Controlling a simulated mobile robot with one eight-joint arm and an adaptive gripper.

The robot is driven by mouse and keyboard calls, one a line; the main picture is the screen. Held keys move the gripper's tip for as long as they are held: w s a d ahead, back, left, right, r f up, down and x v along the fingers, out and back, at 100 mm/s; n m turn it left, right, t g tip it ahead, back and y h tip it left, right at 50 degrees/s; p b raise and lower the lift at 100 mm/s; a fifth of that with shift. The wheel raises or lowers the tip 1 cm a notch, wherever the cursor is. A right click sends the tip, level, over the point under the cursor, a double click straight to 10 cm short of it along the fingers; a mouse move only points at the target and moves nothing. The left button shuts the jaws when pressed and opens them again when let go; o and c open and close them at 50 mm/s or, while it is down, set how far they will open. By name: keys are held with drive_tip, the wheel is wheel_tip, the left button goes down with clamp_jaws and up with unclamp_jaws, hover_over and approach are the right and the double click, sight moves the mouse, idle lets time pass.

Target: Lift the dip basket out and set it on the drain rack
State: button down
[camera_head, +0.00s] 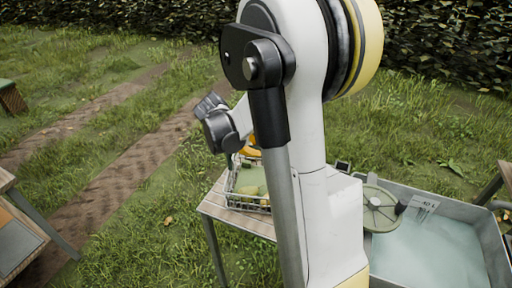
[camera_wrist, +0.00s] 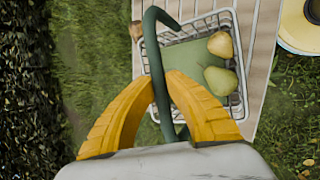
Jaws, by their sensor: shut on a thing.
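The dip basket (camera_wrist: 241,100) is a pale wire basket with a green bottom and a dark green hoop handle (camera_wrist: 150,45). Two pears (camera_wrist: 220,80), one yellowish and one green, show inside it. My gripper (camera_wrist: 162,84) has its yellow fingers closed around the handle. In the head view the basket (camera_head: 236,205) is at the slatted wooden rack (camera_head: 247,222), left of my arm. I cannot tell whether its bottom touches the slats. My arm hides part of the basket and rack there. The slats also show beside the basket in the wrist view (camera_wrist: 262,60).
A grey tank (camera_head: 492,232) of pale water stands at the right, with a round green disc (camera_head: 378,212) at its left end. A wooden table (camera_head: 20,240) is at the left edge. Grass and a dirt track lie between. A small brown thing (camera_wrist: 136,30) is near the basket.

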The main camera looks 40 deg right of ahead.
drive_tip(key=shift+s+a+f+b, duration=0.4)
drive_tip(key=shift+s+a, duration=0.2)
drive_tip(key=shift+a, duration=0.2)
idle(0.8)
drive_tip(key=c, duration=1.4)
unclamp_jaws()
drive_tip(key=v, duration=1.2)
drive_tip(key=s+a+m+t+y, duration=0.2)
drive_tip(key=s+a, duration=0.1)
drive_tip(key=a, duration=0.4)
drive_tip(key=s+a+f+m+t+y+b, duration=0.1)
drive_tip(key=s+a+m+t+y, duration=0.1)
drive_tip(key=a, duration=0.4)
drive_tip(key=s+a+f+m+t+y, duration=0.1)
drive_tip(key=s+a+m+t+y, duration=0.1)
drive_tip(key=s+a, duration=0.4)
drive_tip(key=shift+s+a+f+t+y+b, duration=0.1)
drive_tip(key=shift+a+f+t+y+b, duration=0.1)
drive_tip(key=shift+a+t+y+b, duration=0.4)
